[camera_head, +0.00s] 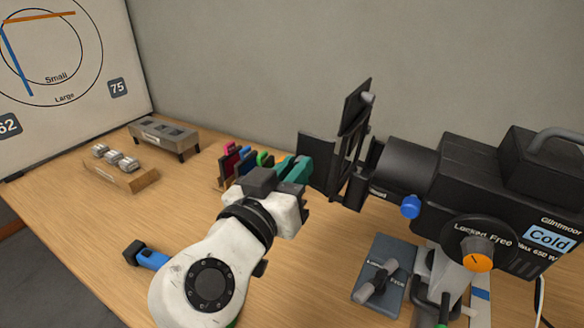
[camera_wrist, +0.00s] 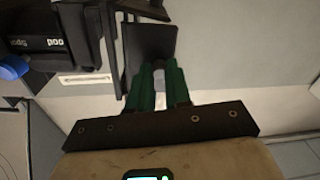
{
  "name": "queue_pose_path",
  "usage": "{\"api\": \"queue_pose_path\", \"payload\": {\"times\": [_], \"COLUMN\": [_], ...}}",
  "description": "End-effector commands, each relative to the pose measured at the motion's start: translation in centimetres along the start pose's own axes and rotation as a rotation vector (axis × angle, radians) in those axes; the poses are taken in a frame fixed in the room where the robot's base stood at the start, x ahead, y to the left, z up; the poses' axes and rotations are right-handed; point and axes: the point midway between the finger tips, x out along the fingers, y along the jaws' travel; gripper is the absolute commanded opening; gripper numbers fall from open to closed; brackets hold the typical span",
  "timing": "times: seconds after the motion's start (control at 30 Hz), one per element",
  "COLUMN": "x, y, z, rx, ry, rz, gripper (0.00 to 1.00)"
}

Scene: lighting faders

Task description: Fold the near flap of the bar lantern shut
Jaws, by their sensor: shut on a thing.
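The bar lantern (camera_head: 450,190) is a black lamp on the right, with its barn-door flaps at its left, front end. The near flap (camera_head: 317,163) is a dark plate standing out to the left from the lamp's front. It also shows in the wrist view (camera_wrist: 150,40). Another flap (camera_head: 355,108) with a grey knob stands tilted up above. My gripper (camera_head: 302,168) has green fingers at the near flap. In the wrist view my gripper (camera_wrist: 158,75) is shut on a grey knob (camera_wrist: 158,78) in front of the flap. The fingers partly hide the knob.
A rack of coloured pieces (camera_head: 240,160) stands just behind my gripper. A grey box (camera_head: 165,137) and a wooden holder (camera_head: 120,170) are at the back left. A grey lever plate (camera_head: 385,270) lies below the lantern. A blue handled tool (camera_head: 152,259) lies left of my arm.

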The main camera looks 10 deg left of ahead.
Motion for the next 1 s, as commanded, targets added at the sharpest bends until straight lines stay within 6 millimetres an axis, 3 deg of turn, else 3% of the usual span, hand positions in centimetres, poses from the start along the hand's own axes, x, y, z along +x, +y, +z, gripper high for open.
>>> {"api": "queue_pose_path", "payload": {"times": [0.5, 1.0], "x": [-1.4, -1.6], "y": [2.5, 3.9], "z": [0.1, 0.5], "rx": [0.006, 0.013], "ry": [0.123, 0.193], "rz": [-0.46, -0.713], "gripper": [0.0, 0.0]}}
